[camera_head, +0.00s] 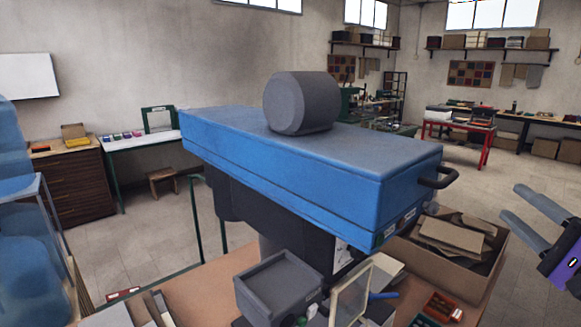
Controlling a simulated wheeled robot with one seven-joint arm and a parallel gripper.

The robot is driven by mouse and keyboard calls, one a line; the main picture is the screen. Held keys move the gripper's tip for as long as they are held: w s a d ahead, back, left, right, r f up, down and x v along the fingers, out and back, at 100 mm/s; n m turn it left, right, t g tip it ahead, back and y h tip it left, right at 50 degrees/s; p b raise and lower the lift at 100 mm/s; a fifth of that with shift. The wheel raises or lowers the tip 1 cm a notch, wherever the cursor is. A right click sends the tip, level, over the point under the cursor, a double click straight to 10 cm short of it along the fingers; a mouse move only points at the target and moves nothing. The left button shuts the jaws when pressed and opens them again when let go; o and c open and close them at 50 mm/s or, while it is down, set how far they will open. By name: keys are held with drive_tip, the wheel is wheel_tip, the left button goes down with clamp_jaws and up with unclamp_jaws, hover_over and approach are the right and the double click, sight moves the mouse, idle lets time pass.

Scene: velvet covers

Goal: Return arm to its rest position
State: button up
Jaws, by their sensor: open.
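My gripper (541,211) is at the right edge of the head view. Its two grey fingers are spread apart with nothing between them. Its purple and dark body is partly cut off by the frame edge, and the rest of the arm is out of view. The gripper is to the right of the cardboard box and does not appear to touch anything.
A grey bin (278,285) and an open cardboard box (445,258) of sheets are near. Clear floor (530,180) lies behind the gripper.

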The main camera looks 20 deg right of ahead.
drive_tip(key=s+a+f+n+g+h+b, duration=0.1)
drive_tip(key=s+a+f+n+h, duration=0.15)
drive_tip(key=f, duration=0.35)
drive_tip(key=s+a+f+n+g+h, duration=0.1)
drive_tip(key=a+f+n, duration=0.1)
drive_tip(key=a+f, duration=0.35)
drive_tip(key=s+a+f+n+g+h+b, duration=0.1)
drive_tip(key=a+f+n+h, duration=0.1)
drive_tip(key=f, duration=0.5)
drive_tip(key=s+a+f+n+g+y+b, duration=0.1)
drive_tip(key=s+a+f+n+y, duration=0.3)
drive_tip(key=s+a, duration=0.6)
drive_tip(key=s+a+f+n+g+y+b, duration=0.1)
drive_tip(key=s+a+f+n+y+b, duration=0.1)
drive_tip(key=s+a+f+n+y, duration=0.3)
drive_tip(key=s+a+f+n, duration=0.4)
drive_tip(key=s+a+f, duration=0.1)
drive_tip(key=a, duration=0.5)
drive_tip(key=shift+f, duration=0.4)
